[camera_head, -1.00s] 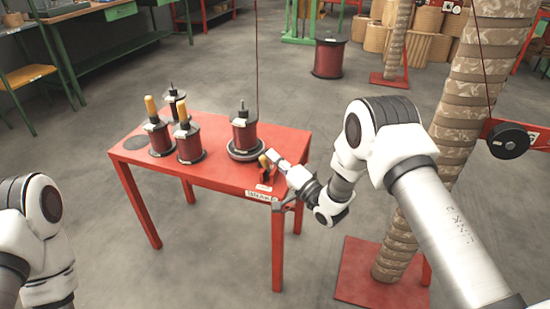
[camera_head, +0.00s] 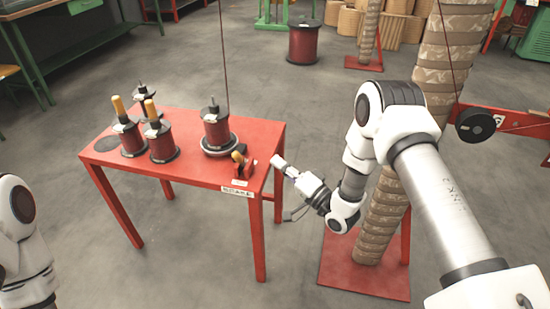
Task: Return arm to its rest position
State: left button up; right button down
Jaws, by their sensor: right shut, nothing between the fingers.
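My right arm (camera_head: 425,175) comes in from the right edge and bends down toward the red table (camera_head: 190,183). Its gripper (camera_head: 279,162) is shut and empty, just off the right edge of the table, apart from the small yellow-knobbed lever (camera_head: 240,162) at the table's front right corner. Part of my left arm (camera_head: 20,235) shows at the left edge; its gripper is out of view.
Several dark red coils stand on the table, among them one (camera_head: 163,142) with a yellow handle and one (camera_head: 216,128) on a round base. A brown wrapped column (camera_head: 385,215) on a red base plate (camera_head: 340,270) stands behind my right arm. A red spool (camera_head: 304,43) stands on the floor behind.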

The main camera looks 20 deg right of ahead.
jog(key=shift+f, duration=0.15)
jog(key=s+a+f+n+g+h, duration=0.1)
jog(key=s+f+g+h, duration=0.4)
jog(key=s+f, duration=0.6)
jog(key=s+f+n+g+h, duration=0.2)
jog(key=s+f+g, duration=0.5)
jog(key=s+f, duration=0.4)
jog(key=s+d+n+g+h+p, duration=0.1)
jog(key=s+d+n+g, duration=0.15)
jog(key=s, duration=0.55)
jog(key=s+d+n+g+h, duration=0.1)
jog(key=s+n+g, duration=0.1)
jog(key=s+g, duration=0.35)
notch_tip(320, 180, up, 18)
jog(key=s+t+p, duration=0.1)
jog(key=p, duration=1.7)
jog(key=shift+s+t, duration=0.15)
jog(key=shift+t, duration=0.15)
